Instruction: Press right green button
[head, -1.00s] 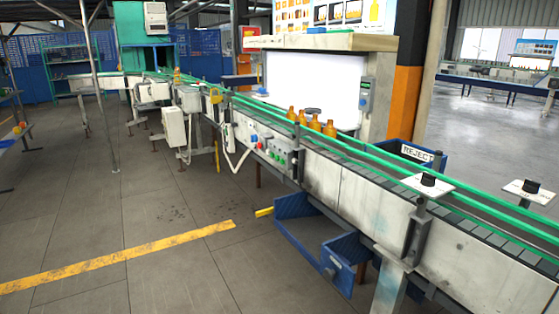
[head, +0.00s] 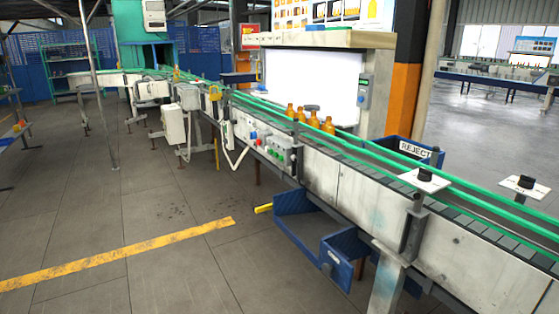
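A control panel (head: 281,153) is on the near side of the conveyor, below the bottles. It carries small green buttons (head: 277,155) that are too small to separate clearly. A red button (head: 258,141) and a blue one sit to their left. Neither of my grippers is in the head view, and nothing covers the panel.
The conveyor (head: 344,194) with green rails runs from back left to front right. Several amber bottles (head: 313,119) stand on it. A blue bin (head: 341,249) is below it, and a blue reject bin (head: 398,146) is behind. The floor (head: 130,215) left of the conveyor is clear.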

